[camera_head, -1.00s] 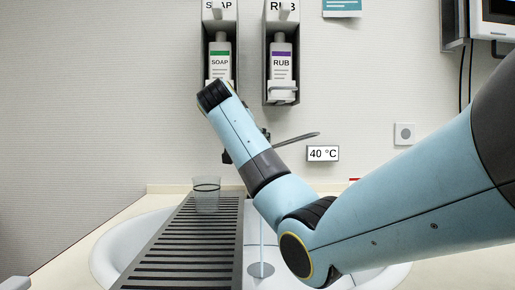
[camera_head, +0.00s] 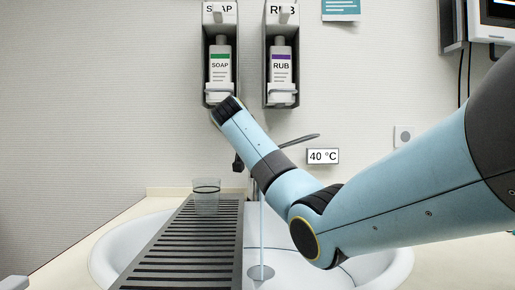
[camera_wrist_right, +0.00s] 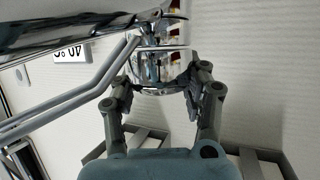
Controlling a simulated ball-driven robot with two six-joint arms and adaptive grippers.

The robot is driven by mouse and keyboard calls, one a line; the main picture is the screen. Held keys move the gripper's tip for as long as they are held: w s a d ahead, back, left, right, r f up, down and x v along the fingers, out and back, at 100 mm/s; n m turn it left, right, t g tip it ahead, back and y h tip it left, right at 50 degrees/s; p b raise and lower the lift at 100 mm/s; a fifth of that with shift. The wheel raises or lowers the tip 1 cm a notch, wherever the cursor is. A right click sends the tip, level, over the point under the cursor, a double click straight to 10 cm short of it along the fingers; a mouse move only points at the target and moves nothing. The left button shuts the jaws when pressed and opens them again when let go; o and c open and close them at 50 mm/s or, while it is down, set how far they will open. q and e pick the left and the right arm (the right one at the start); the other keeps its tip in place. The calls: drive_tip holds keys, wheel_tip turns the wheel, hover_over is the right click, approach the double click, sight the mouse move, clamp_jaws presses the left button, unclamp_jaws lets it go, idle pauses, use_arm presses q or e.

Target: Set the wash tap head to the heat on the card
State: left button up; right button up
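The card (camera_head: 322,156) reads 40 °C on the wall behind the sink; part of it shows upside down in the right wrist view (camera_wrist_right: 70,54). The chrome tap head (camera_wrist_right: 160,70) is in the right wrist view, with red and yellow marks near its far end. My right gripper (camera_wrist_right: 158,92) is open, one finger on each side of the tap head; whether the pads touch it is unclear. In the head view my right arm hides most of the tap, and its lever (camera_head: 300,140) sticks out to the right. My left gripper is not in view.
Water (camera_head: 262,235) runs into the white sink (camera_head: 120,250). A clear cup (camera_head: 206,197) stands on the dark slatted rack (camera_head: 185,255) across the sink. Soap (camera_head: 220,70) and rub (camera_head: 281,70) dispensers hang on the wall above the tap.

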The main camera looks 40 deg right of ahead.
drive_tip(key=c, duration=0.4)
drive_tip(key=shift+o, duration=0.2)
drive_tip(key=shift+r+m+g, duration=0.1)
drive_tip(key=shift+m+g, duration=0.3)
drive_tip(key=shift+g, duration=0.1)
drive_tip(key=shift+m+g+h, duration=0.4)
drive_tip(key=shift+m+g, duration=0.1)
drive_tip(key=o, duration=1.2)
drive_tip(key=v, duration=1.2)
